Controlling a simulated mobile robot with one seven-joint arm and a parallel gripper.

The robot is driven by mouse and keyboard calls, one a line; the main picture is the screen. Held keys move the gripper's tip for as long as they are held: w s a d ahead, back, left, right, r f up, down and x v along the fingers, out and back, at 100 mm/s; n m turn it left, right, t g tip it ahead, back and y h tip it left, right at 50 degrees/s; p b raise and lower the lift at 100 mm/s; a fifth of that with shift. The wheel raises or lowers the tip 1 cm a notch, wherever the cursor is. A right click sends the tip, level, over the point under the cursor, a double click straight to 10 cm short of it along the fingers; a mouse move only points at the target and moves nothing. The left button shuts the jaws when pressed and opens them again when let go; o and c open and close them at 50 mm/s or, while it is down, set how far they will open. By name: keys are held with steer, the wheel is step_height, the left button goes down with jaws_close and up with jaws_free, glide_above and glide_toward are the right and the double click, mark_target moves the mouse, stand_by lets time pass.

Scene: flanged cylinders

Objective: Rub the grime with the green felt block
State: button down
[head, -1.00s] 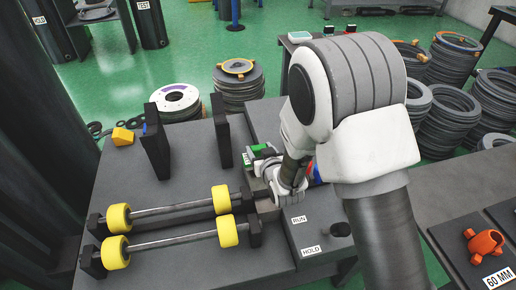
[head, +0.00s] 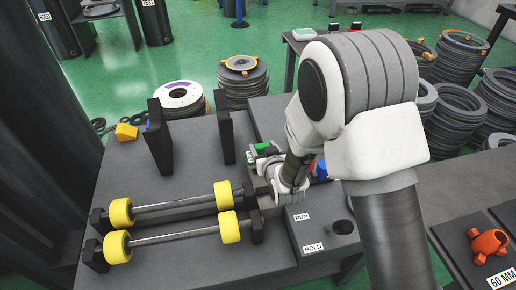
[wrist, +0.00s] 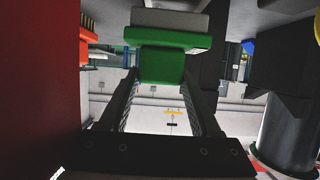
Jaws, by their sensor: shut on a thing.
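The green felt block (wrist: 164,64) is gripped between the two fingers of my gripper (wrist: 163,82) in the wrist view. A grey slab (wrist: 170,22) lies against its far face; I cannot tell whether it is part of the block. In the head view the green block (head: 263,150) shows just left of my gripper (head: 270,165), beside the dark upright plates. My wrist and arm hide part of that area. I cannot make out the grime in either view.
Yellow rollers (head: 121,212) on bars lie at the front left of the bench. Dark upright plates (head: 158,140) stand behind them. A panel labelled RUN and HOLD (head: 325,232) is right of the rollers. A red block (wrist: 40,90) fills the wrist view's left side.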

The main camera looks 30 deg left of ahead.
steer(key=shift+w+d, duration=0.6)
steer(key=shift+d, duration=0.15)
steer(key=r, duration=0.1)
steer(key=r+p, duration=0.2)
steer(key=r, duration=0.1)
steer(key=shift+w+d+r, duration=0.1)
steer(key=shift+w+d, duration=0.05)
steer(key=shift+w, duration=0.1)
step_height(320, 180, up, 2)
steer(key=shift+s+p, duration=0.15)
steer(key=shift+p, duration=0.65)
steer(key=shift+a, duration=0.2)
steer(key=shift+s, duration=0.1)
steer(key=shift+a+r, duration=0.1)
steer(key=shift+s+r+p, duration=0.1)
steer(key=shift+r+p, duration=0.35)
steer(key=shift+r, duration=0.85)
